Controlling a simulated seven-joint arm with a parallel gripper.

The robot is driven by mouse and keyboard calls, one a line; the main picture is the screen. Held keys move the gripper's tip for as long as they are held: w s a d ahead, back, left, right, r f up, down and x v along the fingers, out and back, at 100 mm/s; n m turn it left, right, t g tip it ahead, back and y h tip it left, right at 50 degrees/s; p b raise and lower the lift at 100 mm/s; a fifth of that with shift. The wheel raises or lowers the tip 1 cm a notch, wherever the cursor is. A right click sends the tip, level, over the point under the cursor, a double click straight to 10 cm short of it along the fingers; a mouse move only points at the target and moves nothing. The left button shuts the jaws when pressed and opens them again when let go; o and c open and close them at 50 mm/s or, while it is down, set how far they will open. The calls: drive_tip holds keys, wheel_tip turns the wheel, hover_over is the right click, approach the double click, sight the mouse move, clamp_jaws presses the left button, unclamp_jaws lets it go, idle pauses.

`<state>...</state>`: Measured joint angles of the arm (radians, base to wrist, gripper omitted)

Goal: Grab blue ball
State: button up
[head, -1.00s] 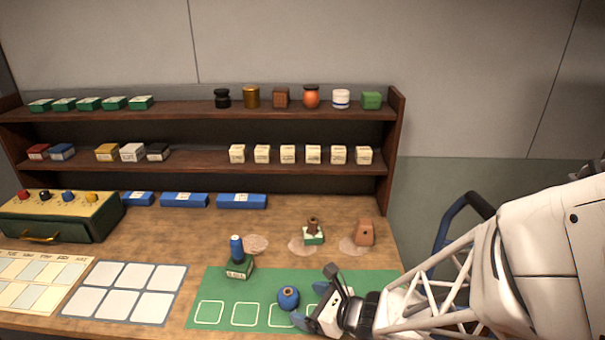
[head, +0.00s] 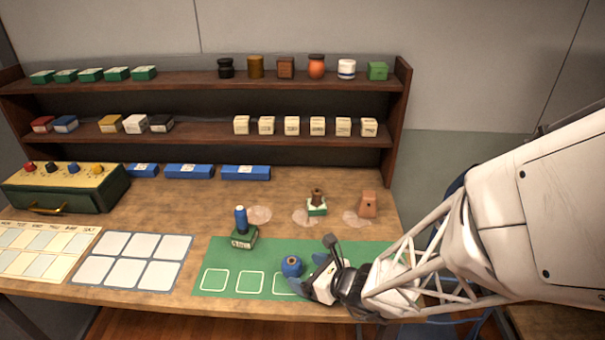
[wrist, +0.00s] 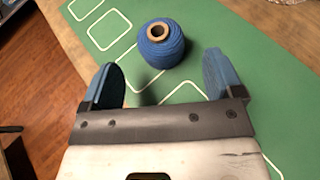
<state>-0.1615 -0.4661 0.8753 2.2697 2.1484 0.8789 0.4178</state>
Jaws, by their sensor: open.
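The blue ball (head: 292,266) is a spool of blue yarn with a tan core, standing on the green mat (head: 215,282) near the front of the table. In the wrist view the ball (wrist: 161,48) sits upright just beyond the fingertips, nearer the right finger. My gripper (head: 308,272) is just right of the ball in the head view. In the wrist view my gripper (wrist: 163,75) has its two blue fingers wide apart, with nothing between them. I cannot tell from the head view whether a finger touches the ball.
A blue-topped item on a green block (head: 243,238) stands left of the ball. A dark spool on a green-and-white block (head: 317,203) and an orange-brown block (head: 368,204) stand behind. White outlined squares mark the mat. A wooden shelf (head: 200,83) holds jars and boxes.

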sight(298, 268)
drive_tip(key=shift+w+a+f, duration=0.1)
drive_tip(key=shift+w+a, duration=0.05)
drive_tip(key=shift+a, duration=0.05)
drive_tip(key=shift+w+a, duration=0.1)
drive_tip(key=shift+x, duration=2.5)
drive_tip(key=shift+c, duration=0.3)
drive_tip(key=c, duration=0.9)
